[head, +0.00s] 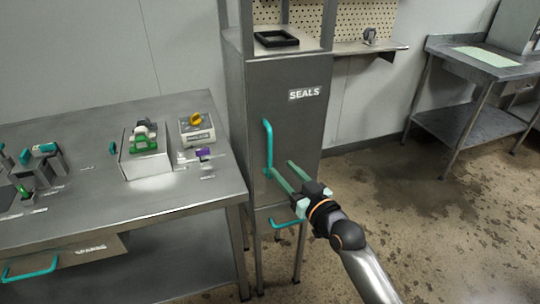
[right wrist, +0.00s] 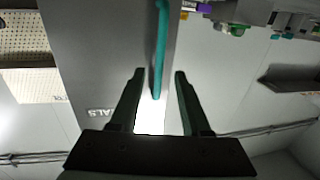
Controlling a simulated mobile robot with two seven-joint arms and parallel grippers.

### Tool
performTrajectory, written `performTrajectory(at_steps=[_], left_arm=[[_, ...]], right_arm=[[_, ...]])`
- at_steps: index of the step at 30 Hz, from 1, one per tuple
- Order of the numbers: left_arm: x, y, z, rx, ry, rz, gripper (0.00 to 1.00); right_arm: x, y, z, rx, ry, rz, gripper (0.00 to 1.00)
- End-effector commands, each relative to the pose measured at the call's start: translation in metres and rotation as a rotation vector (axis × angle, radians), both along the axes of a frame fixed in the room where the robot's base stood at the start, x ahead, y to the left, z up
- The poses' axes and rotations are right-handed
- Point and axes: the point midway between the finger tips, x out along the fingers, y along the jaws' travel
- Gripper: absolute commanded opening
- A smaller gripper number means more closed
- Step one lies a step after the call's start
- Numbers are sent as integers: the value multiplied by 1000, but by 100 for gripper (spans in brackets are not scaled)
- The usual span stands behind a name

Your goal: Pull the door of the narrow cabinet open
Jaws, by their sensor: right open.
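The narrow cabinet (head: 292,120) is grey metal and its shut door carries the label SEALS. Its upright teal handle (head: 267,146) is on the left part of the door. The handle also shows in the right wrist view (right wrist: 160,45), with its end appearing between my fingers. My right gripper (head: 280,168) is open and empty, with its fingers pointing at the door near the handle's lower end. I cannot tell whether a finger touches the handle or the door. It also shows in the right wrist view (right wrist: 160,74). My left gripper is not in view.
A metal table (head: 100,195) with several small items stands left of the cabinet. A lower drawer handle (head: 286,222) sits below the door. A black frame (head: 276,39) lies on the cabinet top. A steel bench (head: 470,62) stands at the right, with clear floor before it.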

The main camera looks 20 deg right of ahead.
Motion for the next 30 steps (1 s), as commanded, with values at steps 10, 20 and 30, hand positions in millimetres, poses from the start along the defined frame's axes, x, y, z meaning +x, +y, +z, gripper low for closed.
performTrajectory(at_steps=[10,20,30], left_arm=[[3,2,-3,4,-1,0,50],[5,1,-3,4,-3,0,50],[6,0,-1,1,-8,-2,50]], right_arm=[[57,13,0,2,-1,0,47],[72,17,-1,2,1,0,47],[72,17,-1,1,1,0,30]])
